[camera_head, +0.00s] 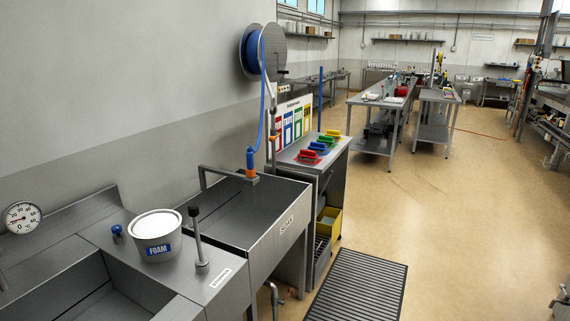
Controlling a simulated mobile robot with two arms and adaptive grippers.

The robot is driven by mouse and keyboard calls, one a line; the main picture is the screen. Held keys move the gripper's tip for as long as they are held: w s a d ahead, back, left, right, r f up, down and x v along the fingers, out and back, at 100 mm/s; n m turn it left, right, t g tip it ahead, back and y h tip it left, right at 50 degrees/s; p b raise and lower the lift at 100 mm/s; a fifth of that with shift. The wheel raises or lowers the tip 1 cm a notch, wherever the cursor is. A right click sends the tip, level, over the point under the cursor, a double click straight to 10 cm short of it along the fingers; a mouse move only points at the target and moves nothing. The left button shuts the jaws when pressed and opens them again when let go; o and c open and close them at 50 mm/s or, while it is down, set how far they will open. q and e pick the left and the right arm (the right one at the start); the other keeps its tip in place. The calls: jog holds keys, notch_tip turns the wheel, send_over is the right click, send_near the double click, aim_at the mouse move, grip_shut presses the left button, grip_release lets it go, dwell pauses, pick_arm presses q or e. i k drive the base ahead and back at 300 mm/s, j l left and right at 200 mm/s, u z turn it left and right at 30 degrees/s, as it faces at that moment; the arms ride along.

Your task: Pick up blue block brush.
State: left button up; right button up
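The blue block brush (319,147) lies on the grey top of a cabinet (290,153) beyond the sinks, near the middle of the view. It sits in a row of similar brushes, between a red one (308,156) in front and a green one (327,140) behind. A yellow brush (333,133) is at the far end of the row. Nothing covers the blue brush, but it is small in the view. Neither of my grippers can be made out.
A white FOAM bucket (157,236) and an upright lever (197,240) stand nearer. A slatted mat (358,285) lies on the floor. The tan floor to the right is open.

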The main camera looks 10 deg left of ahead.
aim_at(318, 147)
jog(key=i+l+z, duration=0.4)
jog(key=i, duration=0.3)
jog(key=i+z, duration=0.35)
jog(key=i, duration=1)
jog(key=i+l+u, duration=0.1)
jog(key=i, duration=1.25)
jog(key=l+u, duration=0.05)
